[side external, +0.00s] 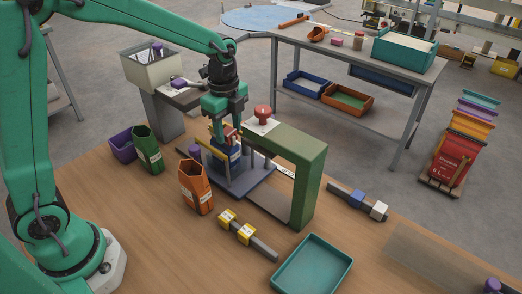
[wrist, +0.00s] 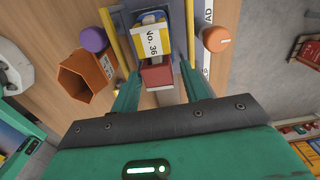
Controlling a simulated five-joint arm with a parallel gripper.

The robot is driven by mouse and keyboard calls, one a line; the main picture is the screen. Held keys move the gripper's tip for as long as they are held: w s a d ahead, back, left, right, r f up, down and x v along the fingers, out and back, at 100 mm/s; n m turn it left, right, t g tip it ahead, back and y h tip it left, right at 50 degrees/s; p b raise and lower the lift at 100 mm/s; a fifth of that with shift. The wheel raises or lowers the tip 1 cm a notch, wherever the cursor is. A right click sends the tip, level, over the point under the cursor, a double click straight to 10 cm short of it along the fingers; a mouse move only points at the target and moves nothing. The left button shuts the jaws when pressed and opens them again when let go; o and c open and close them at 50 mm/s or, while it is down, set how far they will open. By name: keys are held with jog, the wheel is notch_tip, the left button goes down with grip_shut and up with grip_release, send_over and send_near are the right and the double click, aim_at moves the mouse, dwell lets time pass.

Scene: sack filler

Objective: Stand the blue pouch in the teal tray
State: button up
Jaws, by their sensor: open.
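The blue pouch (side external: 220,154) stands upright in the grey-based press frame on the wooden bench. My gripper (side external: 226,132) is directly above it, pointing down, with the fingers around a red piece at the pouch's top. In the wrist view my gripper (wrist: 160,80) has its two green fingers apart, with a red block (wrist: 157,76) between them. Beyond it is a yellow and white label reading "No. 36" (wrist: 152,40). I cannot tell whether the fingers touch anything. The teal tray (side external: 312,266) lies empty at the front of the bench.
An orange hexagonal bin (side external: 196,188) stands just left of the press, with a green bin (side external: 148,149) and purple bin (side external: 123,147) further left. A green frame (side external: 308,180) rises right of the press.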

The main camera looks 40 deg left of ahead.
jog(key=shift+f, duration=1.05)
jog(key=c, duration=0.8)
jog(key=shift+r, duration=6.45)
